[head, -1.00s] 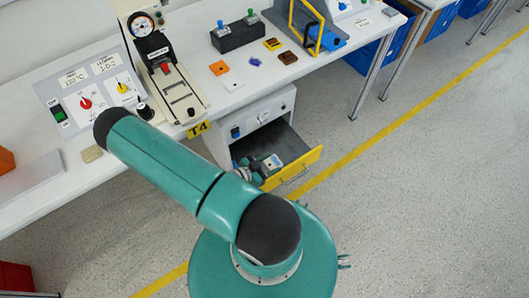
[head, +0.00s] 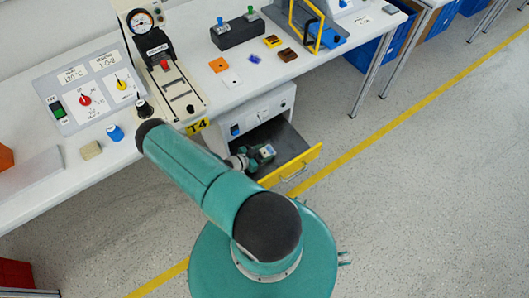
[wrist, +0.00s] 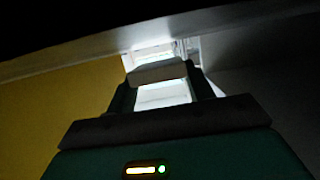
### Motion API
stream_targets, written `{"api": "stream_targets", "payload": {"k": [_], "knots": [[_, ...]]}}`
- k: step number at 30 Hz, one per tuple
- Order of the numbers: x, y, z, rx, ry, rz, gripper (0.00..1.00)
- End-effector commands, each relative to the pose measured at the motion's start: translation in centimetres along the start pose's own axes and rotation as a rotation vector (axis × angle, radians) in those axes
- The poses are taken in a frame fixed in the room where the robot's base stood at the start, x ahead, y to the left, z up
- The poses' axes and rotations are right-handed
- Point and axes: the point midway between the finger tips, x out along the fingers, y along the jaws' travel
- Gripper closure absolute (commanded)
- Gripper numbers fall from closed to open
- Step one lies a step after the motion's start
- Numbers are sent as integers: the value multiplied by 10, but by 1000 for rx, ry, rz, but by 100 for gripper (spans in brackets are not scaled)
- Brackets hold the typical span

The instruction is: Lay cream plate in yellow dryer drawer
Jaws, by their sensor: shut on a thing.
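The yellow-fronted dryer drawer (head: 301,170) stands pulled out below the bench, its dark inside partly showing in the head view. In the wrist view its yellow front (wrist: 45,115) fills the left side. My gripper (head: 265,153) is over the drawer's opening, near its left side; I cannot tell its exact height. The gripper (wrist: 160,80) is shut on a pale piece, taken to be the cream plate (wrist: 163,94), which shows between the fingers in the wrist view. Its edges are partly hidden by the fingers, and it is too small to make out in the head view.
The white dryer housing (head: 262,110) stands behind the drawer, under the bench top. Open floor lies to the right.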

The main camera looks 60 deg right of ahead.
Motion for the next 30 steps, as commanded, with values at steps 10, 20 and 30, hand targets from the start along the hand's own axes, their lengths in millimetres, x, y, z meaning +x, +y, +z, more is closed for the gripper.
{"api": "stream_targets", "payload": {"k": [10,20,30], "knots": [[1,0,3,1,0,0,70],[4,0,12,1,0,1,70],[3,0,12,1,0,0,26]]}}
